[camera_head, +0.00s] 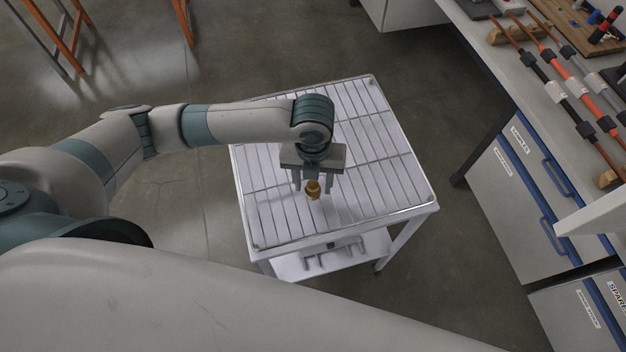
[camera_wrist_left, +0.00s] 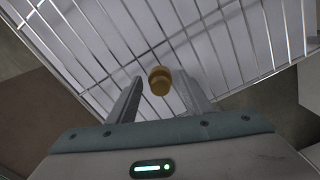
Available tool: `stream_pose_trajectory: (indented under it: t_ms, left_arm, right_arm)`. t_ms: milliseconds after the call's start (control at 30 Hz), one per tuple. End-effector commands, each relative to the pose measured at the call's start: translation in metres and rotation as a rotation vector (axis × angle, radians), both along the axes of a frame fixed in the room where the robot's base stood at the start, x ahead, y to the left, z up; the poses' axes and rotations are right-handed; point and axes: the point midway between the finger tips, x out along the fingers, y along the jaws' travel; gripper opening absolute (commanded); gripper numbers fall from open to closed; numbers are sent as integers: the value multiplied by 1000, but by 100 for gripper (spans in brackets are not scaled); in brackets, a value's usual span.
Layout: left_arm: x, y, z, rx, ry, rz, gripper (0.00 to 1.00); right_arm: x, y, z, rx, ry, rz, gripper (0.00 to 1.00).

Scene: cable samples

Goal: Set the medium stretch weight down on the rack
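The medium stretch weight is a small brass-coloured piece (camera_head: 313,190) at the rack's front part. It looks upright and appears to stand on the wire rack (camera_head: 265,217), a white-framed cart top; contact under it is hard to see. My left gripper (camera_head: 313,188) points down over the rack with its fingers on either side of the weight. In the left wrist view the weight (camera_wrist_left: 160,80) sits between the spread fingers (camera_wrist_left: 160,85), with a gap on each side. My left gripper is open. My right gripper is not in view.
The rack around the weight is bare. A lower shelf (camera_head: 345,253) shows under the cart. At the right, a workbench with blue-handled drawers (camera_head: 530,190) carries several cable samples (camera_head: 570,85). Orange-legged frames (camera_head: 72,40) stand at the far left. Floor is open around the cart.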

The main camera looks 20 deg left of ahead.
Motion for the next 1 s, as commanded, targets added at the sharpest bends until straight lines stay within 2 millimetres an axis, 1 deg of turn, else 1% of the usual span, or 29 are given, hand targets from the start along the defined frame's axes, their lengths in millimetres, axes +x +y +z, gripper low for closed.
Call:
stream_pose_trajectory:
  t_ms: [367,467,567,767,1000]
  left_arm:
    - [0,0,2,-1,0,0,49]
    - [0,0,6,-2,-1,0,49]
    - [1,0,14,-2,-2,1,49]
    - [1,-1,42,-2,-5,-2,49]
    - [2,-1,86,-2,-6,-1,49]
  right_arm:
    - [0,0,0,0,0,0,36]
    - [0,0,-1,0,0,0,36]
    - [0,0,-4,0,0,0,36]
    - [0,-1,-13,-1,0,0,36]
    - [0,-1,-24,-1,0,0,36]
